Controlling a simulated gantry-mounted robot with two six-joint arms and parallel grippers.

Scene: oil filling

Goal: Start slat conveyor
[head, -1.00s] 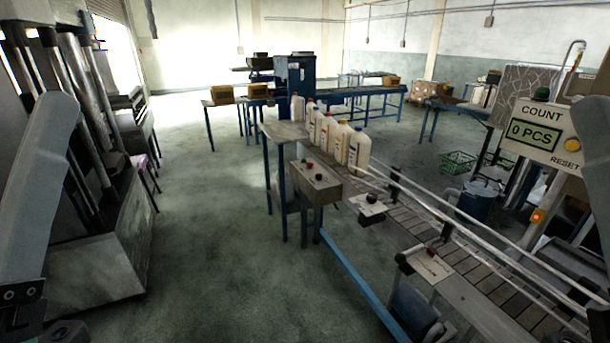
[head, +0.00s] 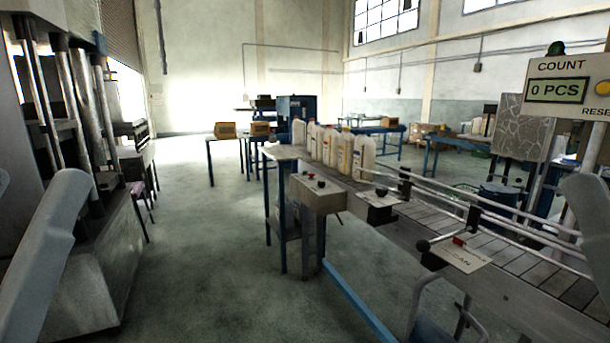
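The slat conveyor (head: 516,271) runs from the middle of the head view to the lower right, between metal guide rails. Several white bottles (head: 362,158) with coloured labels stand upright in a row at its far end. A grey control box (head: 316,196) with a red button (head: 311,176) and a dark button (head: 321,184) is mounted at the conveyor's near side. A smaller box (head: 377,210) with a black knob is to its right. A labelled panel (head: 462,256) with a red switch and black knob is nearer. Parts of my arms show at both edges; neither gripper is in view.
A counter display (head: 557,91) reads 0 PCS at upper right. A grey machine (head: 95,270) stands at the left. A blue bar (head: 355,300) runs low beside the conveyor. The floor (head: 205,240) between machine and conveyor is clear.

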